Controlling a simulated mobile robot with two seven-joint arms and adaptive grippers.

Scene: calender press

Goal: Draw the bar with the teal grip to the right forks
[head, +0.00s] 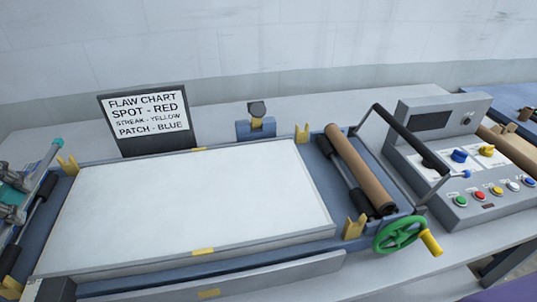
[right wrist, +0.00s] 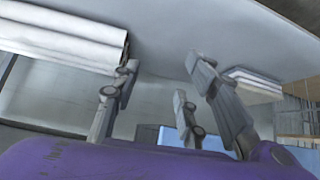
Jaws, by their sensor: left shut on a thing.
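My left gripper (head: 14,197) is at the far left of the head view, partly cut off by the edge. It is shut on the bar with the teal grip (head: 45,158), whose teal end sticks up beside the left rear fork. Much of the bar is hidden by the gripper or out of frame. The yellow right forks stand at the white bed's right end: the rear one (head: 302,134) and the front one (head: 354,228). No bar shows in them. My right gripper (right wrist: 163,65) shows only in the right wrist view, with its fingers apart and empty.
The white bed (head: 190,205) lies clear between the forks. Right of it are a brown roll (head: 360,170), a green handwheel (head: 398,233) and a control box (head: 450,150). A flaw chart (head: 147,112) stands behind. White rolls (right wrist: 65,35) show in the right wrist view.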

